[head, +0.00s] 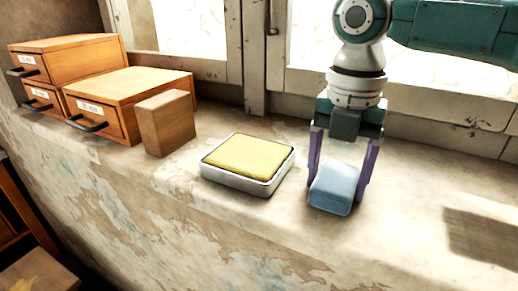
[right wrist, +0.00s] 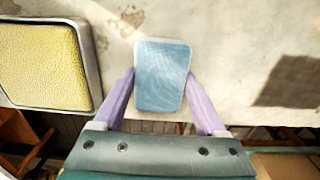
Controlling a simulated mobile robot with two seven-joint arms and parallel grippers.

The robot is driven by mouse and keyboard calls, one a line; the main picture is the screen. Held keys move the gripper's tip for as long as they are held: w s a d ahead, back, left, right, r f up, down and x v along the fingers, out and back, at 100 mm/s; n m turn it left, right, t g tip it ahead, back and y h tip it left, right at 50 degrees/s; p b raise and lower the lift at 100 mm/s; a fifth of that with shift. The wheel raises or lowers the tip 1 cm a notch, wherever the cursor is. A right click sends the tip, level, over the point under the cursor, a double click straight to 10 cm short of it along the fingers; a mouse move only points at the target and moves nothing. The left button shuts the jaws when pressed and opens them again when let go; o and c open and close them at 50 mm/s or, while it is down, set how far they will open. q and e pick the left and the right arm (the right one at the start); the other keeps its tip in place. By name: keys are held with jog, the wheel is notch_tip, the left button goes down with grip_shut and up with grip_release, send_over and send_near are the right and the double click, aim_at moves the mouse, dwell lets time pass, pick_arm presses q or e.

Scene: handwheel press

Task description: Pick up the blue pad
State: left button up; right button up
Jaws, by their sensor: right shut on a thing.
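The blue pad (head: 334,188) is a small light-blue block with rounded corners, at the right of the yellow pad in the head view. My right gripper (head: 340,182) points down over it, with one purple finger on each side, shut on the pad. In the right wrist view the blue pad (right wrist: 162,78) sits between the two fingertips of the right gripper (right wrist: 160,82). I cannot tell whether the pad touches the ledge. My left gripper is not in view.
A metal tray (head: 272,184) with a yellow pad (head: 247,156) lies on the worn ledge left of the gripper. A wooden block (head: 167,123) and wooden drawer boxes (head: 140,90) stand farther left. Window frames rise behind. The ledge right of the gripper is clear.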

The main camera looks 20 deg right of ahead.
jog(key=shift+c, duration=0.5)
jog(key=shift+r, duration=0.1)
jog(key=shift+r, duration=0.2)
notch_tip(320, 180, up, 14)
jog(key=b, duration=0.2)
notch_tip(320, 180, up, 6)
jog(key=f+p, duration=0.1)
jog(key=p, duration=0.1)
send_over(336, 176)
jog(key=shift+r, duration=0.25)
